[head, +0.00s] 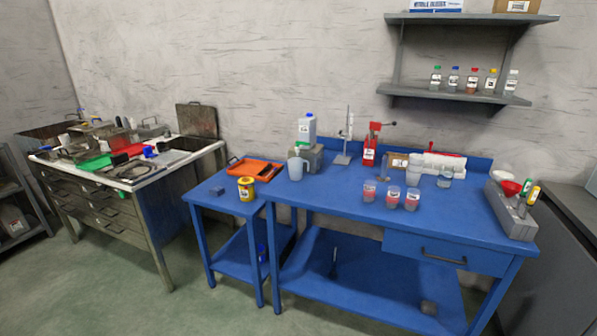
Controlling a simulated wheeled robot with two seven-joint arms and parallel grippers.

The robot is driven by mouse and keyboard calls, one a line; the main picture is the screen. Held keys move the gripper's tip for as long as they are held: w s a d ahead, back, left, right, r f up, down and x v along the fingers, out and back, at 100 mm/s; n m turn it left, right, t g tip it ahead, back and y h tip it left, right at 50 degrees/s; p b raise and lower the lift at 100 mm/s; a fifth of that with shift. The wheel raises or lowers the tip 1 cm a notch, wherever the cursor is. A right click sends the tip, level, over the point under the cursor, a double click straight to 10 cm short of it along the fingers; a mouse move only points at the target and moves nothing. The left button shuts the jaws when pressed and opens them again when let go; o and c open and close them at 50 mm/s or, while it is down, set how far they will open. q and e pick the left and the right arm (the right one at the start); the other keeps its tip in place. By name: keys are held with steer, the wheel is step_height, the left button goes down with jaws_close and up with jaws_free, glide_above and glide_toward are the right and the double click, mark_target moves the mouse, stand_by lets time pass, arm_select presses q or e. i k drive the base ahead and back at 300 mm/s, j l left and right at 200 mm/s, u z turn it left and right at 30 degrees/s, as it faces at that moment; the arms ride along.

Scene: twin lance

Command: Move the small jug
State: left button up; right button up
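A small pale translucent jug (295,169) with a handle stands upright near the left end of the large blue workbench (330,192). It is in front of a grey box-like block (313,158) and partly covers it. Neither of my grippers shows in the head view, and the bench is some distance ahead.
Three clear cups (391,197) with reddish contents stand right of the jug. A lab stand (343,158) and a red press-like tool (370,149) are behind. A smaller blue table (225,205) adjoins at left, with an orange tray (250,170) and a yellow can (246,189). The foreground floor is clear.

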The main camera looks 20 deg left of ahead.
mark_target(295, 164)
steer(key=i+j+z, duration=0.1)
steer(key=j+z, duration=0.55)
steer(key=z, duration=0.15)
steer(key=j+z, duration=0.4)
